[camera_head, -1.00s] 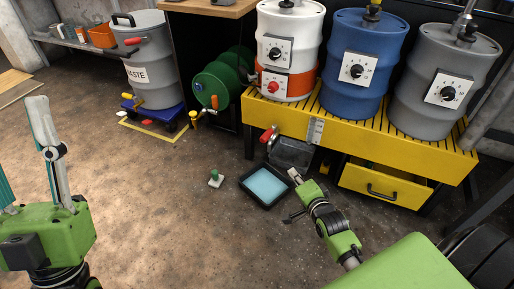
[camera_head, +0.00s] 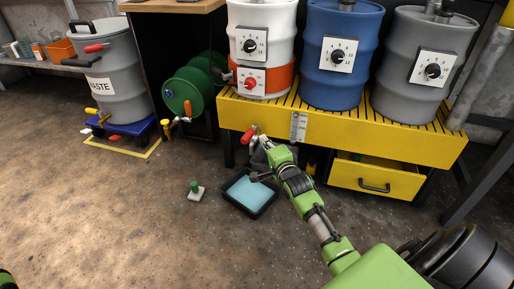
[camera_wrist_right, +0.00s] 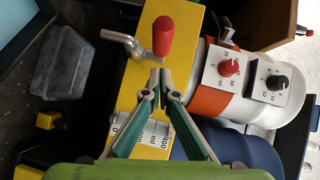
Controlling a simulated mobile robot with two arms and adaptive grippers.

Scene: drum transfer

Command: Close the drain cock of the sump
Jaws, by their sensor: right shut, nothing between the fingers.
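The sump (camera_head: 225,115) is a yellow tray-like bench with a slatted top. Its drain cock (camera_head: 249,134), with a red handle, sticks out of the front near the left end. In the right wrist view the cock's red handle (camera_wrist_right: 163,35) stands beside a metal spout (camera_wrist_right: 128,42). My right gripper (camera_head: 264,141) is in front of the sump, close to the cock. In the right wrist view its fingertips (camera_wrist_right: 161,74) meet just below the red handle, with nothing between them; whether they touch it I cannot tell. My left gripper is out of view.
White-and-orange, blue and grey drums (camera_head: 343,65) stand on the sump. A black tray with a light blue inside (camera_head: 250,190) lies on the floor beneath my right arm. A yellow drawer (camera_head: 375,180) stands partly open. A waste drum (camera_head: 115,75) is at left.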

